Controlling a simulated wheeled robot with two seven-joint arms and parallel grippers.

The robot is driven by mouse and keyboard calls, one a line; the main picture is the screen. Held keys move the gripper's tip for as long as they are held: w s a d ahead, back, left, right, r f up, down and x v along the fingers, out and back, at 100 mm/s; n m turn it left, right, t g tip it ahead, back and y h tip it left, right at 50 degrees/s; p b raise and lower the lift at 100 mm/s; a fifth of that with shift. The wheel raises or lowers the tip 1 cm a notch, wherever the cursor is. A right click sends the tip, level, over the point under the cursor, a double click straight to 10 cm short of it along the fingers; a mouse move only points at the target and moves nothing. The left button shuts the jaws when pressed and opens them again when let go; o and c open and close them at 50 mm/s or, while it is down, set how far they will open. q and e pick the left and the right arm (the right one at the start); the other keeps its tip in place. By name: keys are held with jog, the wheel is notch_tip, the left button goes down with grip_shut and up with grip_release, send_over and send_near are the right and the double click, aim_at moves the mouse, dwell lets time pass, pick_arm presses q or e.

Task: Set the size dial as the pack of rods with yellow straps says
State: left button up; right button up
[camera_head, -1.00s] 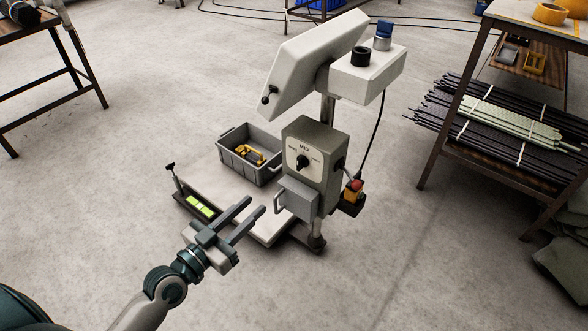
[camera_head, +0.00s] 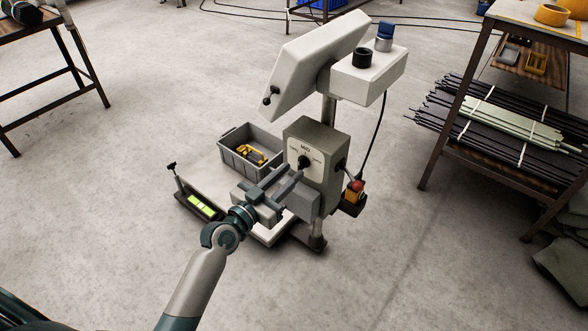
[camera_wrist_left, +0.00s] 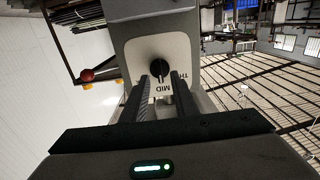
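The size dial (camera_head: 304,162) is a black knob on a pale plate on the front of the grey machine box (camera_head: 318,141). MID is printed above it, with labels to each side too small to read. In the left wrist view the knob (camera_wrist_left: 160,68) shows a white mark pointing toward the MID print. My left gripper (camera_head: 290,171) is open, its fingers reaching toward the dial. In the left wrist view its fingertips (camera_wrist_left: 163,77) lie either side below the knob; contact cannot be told. My right gripper is not in view. I see no yellow straps on any rods.
A rack (camera_head: 440,134) at the right holds dark rods and pale green rods (camera_head: 500,122) with whitish straps. A grey crate (camera_head: 250,166) stands on the machine base. A panel hangs above.

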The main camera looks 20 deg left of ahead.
aim_at(302, 164)
pick_arm(q)
jog(key=shift+x, duration=1.4)
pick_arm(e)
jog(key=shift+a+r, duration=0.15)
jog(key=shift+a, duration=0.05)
pick_arm(q)
grip_shut()
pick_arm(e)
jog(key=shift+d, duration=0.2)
pick_arm(q)
jog(key=shift+a+n, duration=0.1)
jog(key=shift+n, duration=0.2)
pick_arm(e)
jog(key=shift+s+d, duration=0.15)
pick_arm(q)
jog(key=n+p, duration=0.4)
jog(key=n, duration=0.7)
jog(key=shift+a, duration=0.15)
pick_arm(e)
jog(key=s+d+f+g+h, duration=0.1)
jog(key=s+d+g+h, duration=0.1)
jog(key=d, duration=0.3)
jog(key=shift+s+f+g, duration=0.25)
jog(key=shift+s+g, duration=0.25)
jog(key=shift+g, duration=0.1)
pick_arm(q)
jog(key=shift+n, duration=0.3)
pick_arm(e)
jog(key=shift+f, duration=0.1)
